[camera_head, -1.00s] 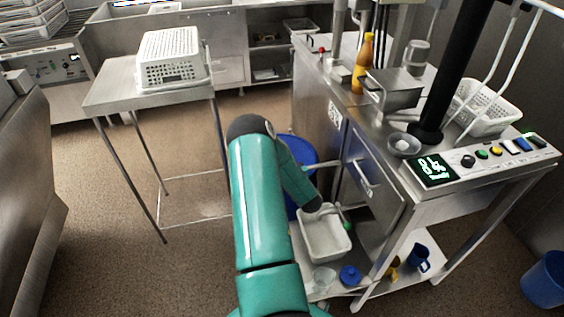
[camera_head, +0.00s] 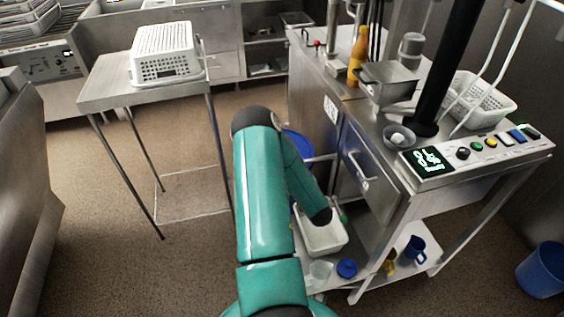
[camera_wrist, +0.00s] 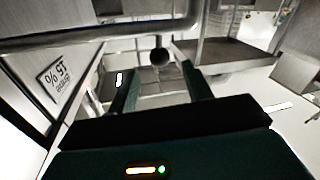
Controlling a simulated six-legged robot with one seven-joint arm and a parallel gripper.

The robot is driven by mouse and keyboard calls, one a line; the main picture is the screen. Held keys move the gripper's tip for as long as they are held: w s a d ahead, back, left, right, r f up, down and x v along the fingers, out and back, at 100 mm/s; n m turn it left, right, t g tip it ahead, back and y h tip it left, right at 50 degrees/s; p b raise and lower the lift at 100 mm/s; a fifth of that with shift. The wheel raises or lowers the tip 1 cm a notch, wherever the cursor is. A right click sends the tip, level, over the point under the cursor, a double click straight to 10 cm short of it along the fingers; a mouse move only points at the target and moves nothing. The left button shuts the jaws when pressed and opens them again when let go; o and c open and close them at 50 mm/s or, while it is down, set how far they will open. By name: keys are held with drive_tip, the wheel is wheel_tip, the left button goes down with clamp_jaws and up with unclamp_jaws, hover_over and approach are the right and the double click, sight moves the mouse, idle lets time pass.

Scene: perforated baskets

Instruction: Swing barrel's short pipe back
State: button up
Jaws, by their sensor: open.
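The blue barrel (camera_head: 298,143) stands on the floor by the steel machine's left side, mostly hidden behind my arm. A thin metal pipe (camera_head: 322,158) sticks out from the machine over it. In the wrist view a metal pipe (camera_wrist: 100,38) crosses the top of the picture, and a dark round ball (camera_wrist: 160,57) hangs at a short stem's end. I cannot tell for sure which is the short pipe. My gripper (camera_wrist: 162,78) is open, with the ball seen between its two green fingers. I cannot tell whether they touch it. In the head view the gripper is not clearly visible.
The machine's drawer handle (camera_head: 358,168) juts out close to my arm. A white tub (camera_head: 322,238) and a blue lid (camera_head: 347,268) sit on the low shelf. A steel table (camera_head: 105,90) holds an upturned white basket (camera_head: 165,52). The floor between is free.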

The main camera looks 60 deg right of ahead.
drive_tip(key=v, duration=0.5)
drive_tip(key=shift+s+a, duration=0.2)
drive_tip(key=shift+s, duration=0.1)
